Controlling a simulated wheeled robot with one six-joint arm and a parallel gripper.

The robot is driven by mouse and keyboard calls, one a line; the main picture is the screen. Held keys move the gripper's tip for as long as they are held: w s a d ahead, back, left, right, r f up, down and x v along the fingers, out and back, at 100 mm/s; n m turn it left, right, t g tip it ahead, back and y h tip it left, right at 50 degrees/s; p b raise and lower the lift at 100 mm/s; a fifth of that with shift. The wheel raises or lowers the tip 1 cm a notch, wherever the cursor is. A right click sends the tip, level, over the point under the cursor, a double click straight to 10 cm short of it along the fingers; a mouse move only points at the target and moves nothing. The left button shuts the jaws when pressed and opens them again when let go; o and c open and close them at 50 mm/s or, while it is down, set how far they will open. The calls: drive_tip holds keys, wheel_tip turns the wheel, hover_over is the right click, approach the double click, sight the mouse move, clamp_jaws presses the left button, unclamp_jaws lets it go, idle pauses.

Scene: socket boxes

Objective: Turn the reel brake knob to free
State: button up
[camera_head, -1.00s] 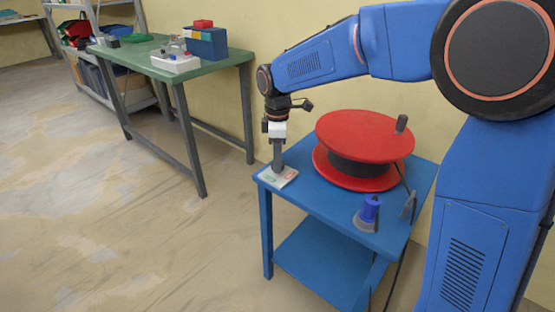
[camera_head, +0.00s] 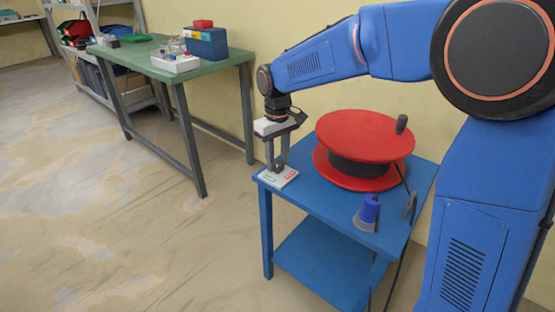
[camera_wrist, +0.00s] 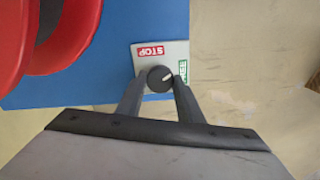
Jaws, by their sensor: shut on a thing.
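The brake knob (camera_wrist: 159,79) is dark and round with a pale pointer line. It sits on a white plate (camera_wrist: 181,53) with a red STOP label and a green label partly covered by a finger. The pointer slants toward the green label side in the wrist view. My gripper (camera_wrist: 159,84) is shut on the knob, one finger on each side.
The blue table (camera_head: 318,199) also carries a blue and grey plug (camera_head: 368,211) near its front right. A dark handle (camera_head: 402,123) stands up from the reel's top. A green workbench (camera_head: 160,60) with boxes stands at the back left. The floor at left is clear.

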sight(278, 163)
drive_tip(key=m, duration=0.6)
drive_tip(key=shift+m, duration=0.3)
idle(0.4)
drive_tip(key=o, duration=1.1)
drive_tip(key=shift+c, duration=0.2)
wheel_tip(278, 163, up, 18)
drive_tip(key=shift+f, duration=0.25)
drive_tip(key=shift+d, duration=0.1)
